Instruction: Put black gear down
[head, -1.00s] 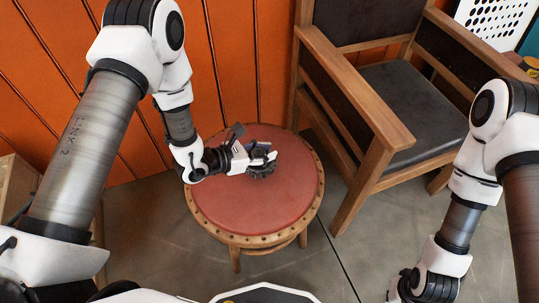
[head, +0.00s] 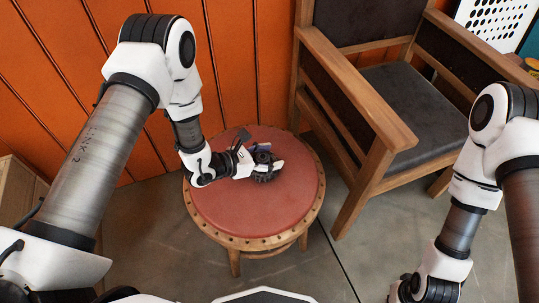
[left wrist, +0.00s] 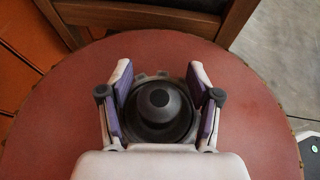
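The black gear (head: 267,176) is a dark toothed disc with a raised round hub, on the red round stool top (head: 225,205). In the left wrist view the gear (left wrist: 158,128) lies between the two fingers of my left gripper (left wrist: 160,98). The fingers, with purple inner pads, are spread on either side of it. In the head view my left gripper (head: 262,160) is low over the stool and partly hides the gear. Any light contact between pads and gear is hard to tell. My right arm is at the lower right, its gripper out of frame.
A wooden armchair (head: 375,150) with a dark seat stands right behind the stool. An orange panelled wall (head: 240,60) is at the back. The stool's front and left parts are clear, and grey floor (head: 330,270) lies around it.

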